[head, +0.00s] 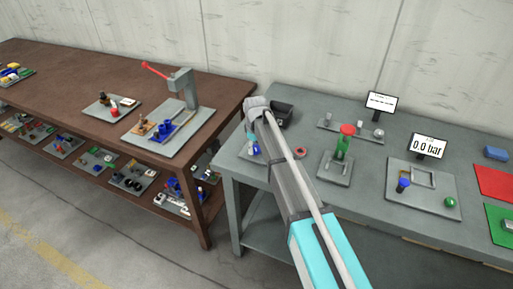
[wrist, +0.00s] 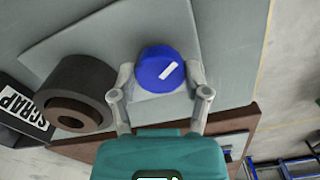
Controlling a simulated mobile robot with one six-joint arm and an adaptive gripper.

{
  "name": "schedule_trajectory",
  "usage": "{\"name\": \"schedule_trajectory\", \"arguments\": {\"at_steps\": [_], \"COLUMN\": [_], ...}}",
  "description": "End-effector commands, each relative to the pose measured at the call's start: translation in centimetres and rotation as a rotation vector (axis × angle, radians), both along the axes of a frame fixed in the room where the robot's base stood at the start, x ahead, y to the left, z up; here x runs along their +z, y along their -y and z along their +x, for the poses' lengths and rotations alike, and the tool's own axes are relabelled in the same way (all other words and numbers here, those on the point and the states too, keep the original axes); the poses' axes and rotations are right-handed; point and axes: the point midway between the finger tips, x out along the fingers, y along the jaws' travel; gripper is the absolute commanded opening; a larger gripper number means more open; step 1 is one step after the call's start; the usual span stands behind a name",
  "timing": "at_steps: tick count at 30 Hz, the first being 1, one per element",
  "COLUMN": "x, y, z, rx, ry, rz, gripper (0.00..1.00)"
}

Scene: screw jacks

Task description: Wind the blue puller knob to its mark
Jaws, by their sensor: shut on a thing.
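The blue puller knob (wrist: 157,64) is seen from above in the wrist view, round with a white line on its top slanting up to the right. My gripper (wrist: 161,76) has one finger on each side of the knob and is shut on it. The knob sits over a pale grey block and plate (wrist: 100,35). In the head view my gripper (head: 251,136) is at the left end of the grey bench, with a bit of blue (head: 256,149) below it; my arm hides much there. I cannot make out the knob's target mark.
A dark hollow cylinder (wrist: 80,92) and a box labelled SCRAP (wrist: 25,110) are close left of my gripper in the wrist view. On the grey bench (head: 360,175) stand a green jack with a red top (head: 345,140) and a 0.0 bar display (head: 428,146). A brown bench (head: 70,75) is left.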

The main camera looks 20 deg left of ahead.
Motion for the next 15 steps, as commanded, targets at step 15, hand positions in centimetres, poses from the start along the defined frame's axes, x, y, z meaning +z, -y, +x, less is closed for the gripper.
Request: {"name": "schedule_trajectory", "arguments": {"at_steps": [15], "x": [-0.02], "y": [0.01], "z": [-0.08], "rx": [-0.191], "ry": [-0.002], "rz": [0.0], "gripper": [0.14]}}
